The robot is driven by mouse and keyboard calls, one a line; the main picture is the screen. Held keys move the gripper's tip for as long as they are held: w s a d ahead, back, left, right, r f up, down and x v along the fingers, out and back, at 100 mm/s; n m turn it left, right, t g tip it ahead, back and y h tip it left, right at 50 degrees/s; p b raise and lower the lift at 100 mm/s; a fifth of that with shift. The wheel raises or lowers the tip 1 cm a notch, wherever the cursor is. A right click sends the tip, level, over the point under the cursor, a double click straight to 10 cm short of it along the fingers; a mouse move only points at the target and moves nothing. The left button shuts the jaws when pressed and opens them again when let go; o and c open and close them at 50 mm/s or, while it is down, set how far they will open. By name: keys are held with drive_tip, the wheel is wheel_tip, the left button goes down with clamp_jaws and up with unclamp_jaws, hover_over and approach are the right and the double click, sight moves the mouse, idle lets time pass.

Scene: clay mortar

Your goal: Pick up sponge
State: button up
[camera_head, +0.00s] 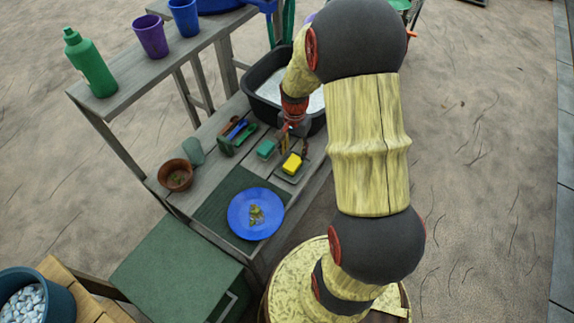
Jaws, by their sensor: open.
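A yellow sponge (292,164) with a green layer lies on the wooden bench, a little right of its middle. A second, green sponge-like block (266,149) lies just to its left. My gripper (291,147) hangs over the bench close to the yellow sponge, pointing down, with its fingers apart and nothing visible between them. My own arm covers the area to the right of the gripper. I cannot tell exactly how high the fingertips are above the sponge.
A blue plate (240,222) stands on a dark mat in front. A black basin (266,85) sits behind the gripper. A clay pot (176,178) and a small caddy with blue and green tools (238,130) are left. A raised shelf (150,75) carries cups and a green bottle (92,66).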

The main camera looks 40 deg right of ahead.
sight(293, 162)
drive_tip(key=shift+f+m, duration=0.2)
drive_tip(key=shift+m, duration=0.1)
wheel_tip(293, 162, down, 8)
drive_tip(key=b, duration=0.3)
drive_tip(key=shift+a+r+b, duration=0.1)
drive_tip(key=shift+r+b, duration=0.1)
drive_tip(key=shift+b, duration=0.15)
drive_tip(key=shift+r, duration=0.1)
drive_tip(key=shift+c, duration=0.4)
drive_tip(key=c, duration=0.6)
